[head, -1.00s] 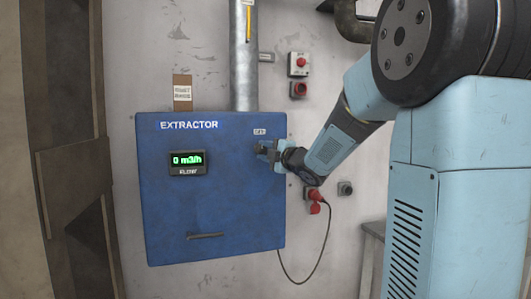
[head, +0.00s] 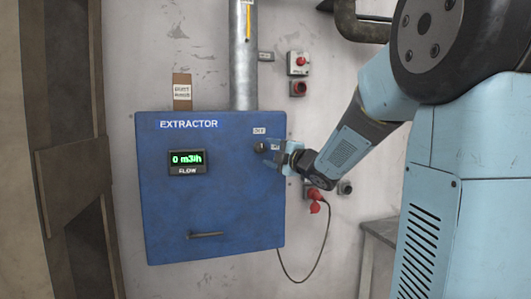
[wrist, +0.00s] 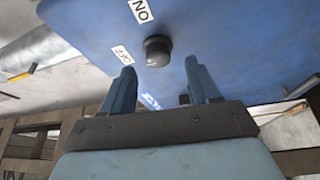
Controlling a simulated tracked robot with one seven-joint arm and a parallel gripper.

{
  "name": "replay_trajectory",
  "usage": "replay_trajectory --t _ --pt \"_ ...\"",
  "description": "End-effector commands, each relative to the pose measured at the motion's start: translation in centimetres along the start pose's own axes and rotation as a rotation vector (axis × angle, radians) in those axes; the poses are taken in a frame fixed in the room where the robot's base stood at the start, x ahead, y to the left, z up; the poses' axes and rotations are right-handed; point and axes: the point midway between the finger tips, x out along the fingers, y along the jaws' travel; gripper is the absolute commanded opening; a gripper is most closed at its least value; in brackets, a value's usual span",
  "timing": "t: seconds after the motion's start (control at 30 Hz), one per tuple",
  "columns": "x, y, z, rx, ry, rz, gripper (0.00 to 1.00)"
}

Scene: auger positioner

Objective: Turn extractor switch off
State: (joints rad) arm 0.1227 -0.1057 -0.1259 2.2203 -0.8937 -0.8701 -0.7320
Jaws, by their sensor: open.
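The extractor switch is a dark round knob (head: 259,146) at the upper right of the blue extractor box (head: 213,215). In the wrist view the knob (wrist: 157,50) stands out from the blue panel, between the white ON label (wrist: 141,10) and OFF label (wrist: 122,55). I cannot tell which way the knob points. The flow display (head: 187,162) reads 0 m3/h. My gripper (wrist: 158,67) is open and empty; the knob shows beyond the gap between its fingertips, apart from them. In the head view my gripper (head: 272,147) is just right of the knob.
A vertical metal pipe (head: 243,75) rises from the box top. Red buttons (head: 300,62) and a red plug with a cable (head: 315,201) are on the wall to the right. A handle (head: 206,235) is low on the box. The box's left front is clear.

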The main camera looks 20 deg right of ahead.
Motion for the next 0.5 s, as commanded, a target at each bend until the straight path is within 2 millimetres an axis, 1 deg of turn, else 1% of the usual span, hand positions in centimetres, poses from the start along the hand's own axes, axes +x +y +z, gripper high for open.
replay_trajectory --t 0.03,0.1,0.3,0.5 --pt "-1.1 0.1 0.0 -0.001 -0.002 0.002 0.61" --pt "-2.6 0.1 0.0 0.001 -0.002 0.002 0.61" --pt "-6.4 0.0 0.0 0.0 -0.001 0.001 0.61" --pt "-9.1 -0.1 0.0 -0.001 0.0 0.0 0.61"
